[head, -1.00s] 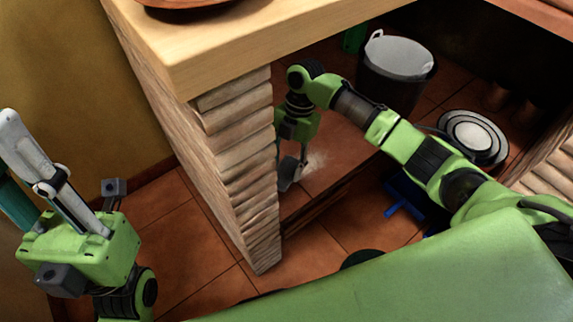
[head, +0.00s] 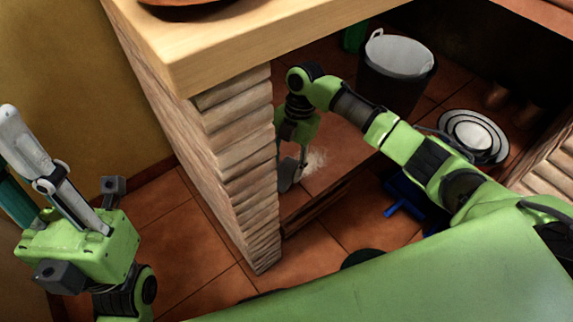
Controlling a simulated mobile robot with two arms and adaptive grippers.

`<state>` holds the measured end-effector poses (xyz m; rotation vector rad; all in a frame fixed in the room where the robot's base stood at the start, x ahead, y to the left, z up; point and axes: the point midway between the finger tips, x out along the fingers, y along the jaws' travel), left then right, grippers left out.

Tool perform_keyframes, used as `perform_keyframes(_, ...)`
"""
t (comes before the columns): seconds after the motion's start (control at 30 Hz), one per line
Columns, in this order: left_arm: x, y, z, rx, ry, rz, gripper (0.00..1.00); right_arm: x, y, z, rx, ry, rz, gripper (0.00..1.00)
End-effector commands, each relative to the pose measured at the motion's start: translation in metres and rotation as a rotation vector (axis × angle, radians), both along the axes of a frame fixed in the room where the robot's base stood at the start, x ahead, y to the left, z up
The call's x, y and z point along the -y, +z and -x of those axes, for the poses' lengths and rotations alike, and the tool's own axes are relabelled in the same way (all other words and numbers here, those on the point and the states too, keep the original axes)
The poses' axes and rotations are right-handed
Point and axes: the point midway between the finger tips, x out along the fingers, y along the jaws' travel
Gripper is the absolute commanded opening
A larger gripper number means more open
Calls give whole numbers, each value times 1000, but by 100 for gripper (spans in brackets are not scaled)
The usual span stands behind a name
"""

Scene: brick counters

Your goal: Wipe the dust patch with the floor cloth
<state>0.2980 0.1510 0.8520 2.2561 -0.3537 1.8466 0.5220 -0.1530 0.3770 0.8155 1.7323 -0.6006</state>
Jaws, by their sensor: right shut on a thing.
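The dust patch (head: 316,161) is a pale, whitish smudge on the reddish tiled shelf under the counter. My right gripper (head: 291,170) points down at the left end of this shelf, just left of the dust patch and beside the brick pillar. It is shut on a grey piece that appears to be the floor cloth (head: 287,179), low at the shelf surface. The pillar edge hides part of it. My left gripper (head: 40,165) is raised at the far left, away from the shelf; its finger opening is not clear from this angle.
The brick pillar (head: 238,180) and wooden counter top (head: 250,50) bound the shelf on the left and above. A blue object (head: 405,200) lies below the shelf edge.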

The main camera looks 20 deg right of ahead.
Motion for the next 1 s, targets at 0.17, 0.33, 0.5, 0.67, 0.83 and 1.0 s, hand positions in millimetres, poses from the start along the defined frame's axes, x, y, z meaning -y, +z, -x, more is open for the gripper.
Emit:
perform_keyframes(0.17, 0, 0, -1, -2, 0, -2, 23, 0, -4, 0, 0, 0, 0, 24)
perform_keyframes(0.33, 1, 0, -1, 2, -1, -2, 23, 0, -7, 0, -1, 0, 1, 24)
perform_keyframes(0.5, 0, 2, 0, 13, 0, -2, 23, 0, -11, 0, -1, 0, 1, 24)
perform_keyframes(0.67, 0, 6, 1, 24, 1, 0, 23, 2, -10, -1, -1, -1, 1, 24)
perform_keyframes(0.83, -1, 9, 3, 26, 1, 4, 23, 14, -9, -4, -1, -3, 2, 24)
perform_keyframes(1.0, -2, 3, 3, -1, 2, 8, 23, 27, -8, -10, 0, -2, 1, 24)
